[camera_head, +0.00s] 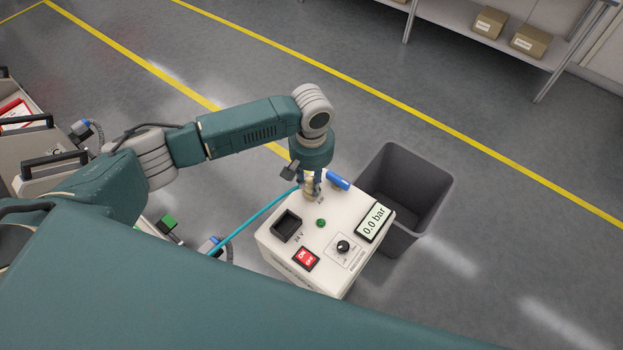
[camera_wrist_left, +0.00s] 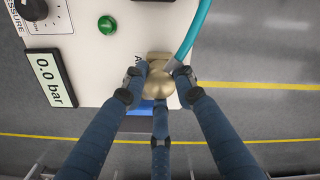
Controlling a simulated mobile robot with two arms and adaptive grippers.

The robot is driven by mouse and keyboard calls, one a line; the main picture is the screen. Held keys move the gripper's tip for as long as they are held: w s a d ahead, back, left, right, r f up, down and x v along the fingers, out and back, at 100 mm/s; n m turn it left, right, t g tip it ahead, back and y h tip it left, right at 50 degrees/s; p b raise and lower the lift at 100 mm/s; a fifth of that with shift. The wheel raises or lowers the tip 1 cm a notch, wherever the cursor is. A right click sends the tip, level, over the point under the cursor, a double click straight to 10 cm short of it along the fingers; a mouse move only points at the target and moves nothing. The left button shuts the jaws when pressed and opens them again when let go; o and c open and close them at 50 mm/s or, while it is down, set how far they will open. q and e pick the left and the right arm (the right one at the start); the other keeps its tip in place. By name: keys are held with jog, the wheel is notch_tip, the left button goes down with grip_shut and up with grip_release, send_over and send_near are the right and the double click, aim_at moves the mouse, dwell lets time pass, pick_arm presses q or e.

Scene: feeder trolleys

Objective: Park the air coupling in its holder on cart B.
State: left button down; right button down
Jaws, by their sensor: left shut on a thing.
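The air coupling (camera_wrist_left: 160,84) is a brass-coloured piece on the end of a teal hose (camera_wrist_left: 199,28). My left gripper (camera_head: 311,190) is shut on it at the top of a white supply box (camera_head: 330,215), beside a blue lever (camera_head: 338,181). In the left wrist view, my left gripper's fingers (camera_wrist_left: 160,82) close around the coupling right over the box edge. I cannot tell whether the coupling is still seated on the box's port. The hose (camera_head: 255,219) runs from the coupling down left towards the trolleys. A holder on cart B cannot be made out. My right gripper is not in view.
The box's display (camera_head: 374,222) reads 0.0 bar; it also has a red switch (camera_head: 306,259), a knob and a black socket. A grey bin (camera_head: 436,187) stands behind it. Trolleys with black handles (camera_head: 54,160) are at the left. Floor beyond is clear.

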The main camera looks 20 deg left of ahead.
aim_at(310, 179)
pick_arm(q)
jog(key=c, duration=1.4)
grip_release()
jog(key=shift+f+b, duration=0.15)
jog(key=shift+b, duration=0.25)
jog(key=shift+f+b, duration=0.15)
jog(key=shift+b, duration=0.4)
jog(key=r, duration=0.1)
jog(key=r+b, duration=0.1)
jog(key=r, duration=0.3)
jog(key=shift+w+a+r+b, duration=0.15)
jog(key=shift+a+b, duration=0.1)
jog(key=shift+b, duration=0.15)
notch_tip(310, 179, up, 5)
jog(key=shift+f, duration=0.15)
jog(key=shift+a+r, duration=0.1)
jog(key=shift+r, duration=0.6)
